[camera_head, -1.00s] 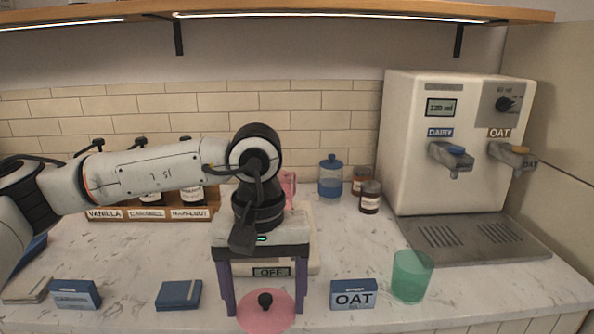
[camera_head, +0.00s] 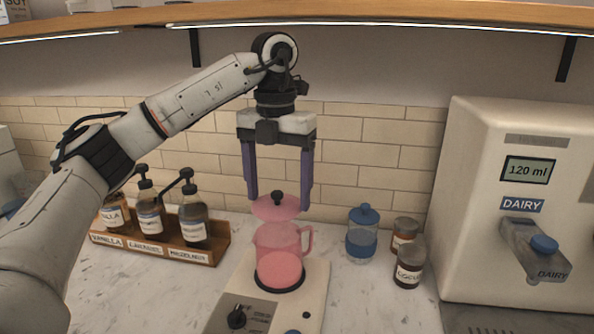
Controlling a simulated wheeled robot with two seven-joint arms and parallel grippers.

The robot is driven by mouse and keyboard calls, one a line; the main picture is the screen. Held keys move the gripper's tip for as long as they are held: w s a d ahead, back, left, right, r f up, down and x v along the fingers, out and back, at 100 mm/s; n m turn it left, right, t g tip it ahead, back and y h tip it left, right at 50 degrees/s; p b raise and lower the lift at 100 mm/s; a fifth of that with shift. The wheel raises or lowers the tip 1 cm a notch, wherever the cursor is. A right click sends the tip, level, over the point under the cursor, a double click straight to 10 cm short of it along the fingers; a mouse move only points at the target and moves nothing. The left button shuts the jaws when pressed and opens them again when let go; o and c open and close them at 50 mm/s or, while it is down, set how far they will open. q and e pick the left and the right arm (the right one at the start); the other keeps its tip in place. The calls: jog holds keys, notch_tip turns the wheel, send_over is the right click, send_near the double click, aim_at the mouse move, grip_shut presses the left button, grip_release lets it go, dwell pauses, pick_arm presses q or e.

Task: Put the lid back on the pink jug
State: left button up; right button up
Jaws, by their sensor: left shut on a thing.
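The pink jug (camera_head: 279,262) stands on a white appliance base (camera_head: 236,290), its handle pointing right. The pink lid (camera_head: 276,209), with a black knob, is over the jug's mouth. It looks level, and its lower edge is close to the jug's rim; I cannot tell for certain whether they touch. My left gripper (camera_head: 279,203) points down and is shut on the lid, a purple finger at each side of it. My right gripper is not in view.
A wooden rack (camera_head: 203,252) of syrup pump bottles stands to the left. A blue-lidded jar (camera_head: 362,234) and two brown jars (camera_head: 409,268) stand to the right. A white milk dispenser (camera_head: 525,170) fills the right side. A shelf (camera_head: 380,20) runs overhead.

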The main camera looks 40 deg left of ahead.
aim_at(277, 207)
pick_arm(q)
jog(key=shift+w+a+r+n, duration=0.15)
jog(key=shift+w+a+n, duration=0.15)
jog(key=shift+n, duration=0.3)
jog(key=shift+s+f, duration=0.15)
jog(key=shift+f, duration=0.4)
notch_tip(277, 207, down, 3)
jog(key=shift+f, duration=0.2)
jog(key=shift+f+b, duration=0.7)
jog(key=shift+f, duration=0.15)
jog(key=shift+p, duration=0.45)
jog(key=shift+f, duration=0.15)
dwell(1.1)
jog(key=o, duration=1.1)
jog(key=shift+o, duration=0.5)
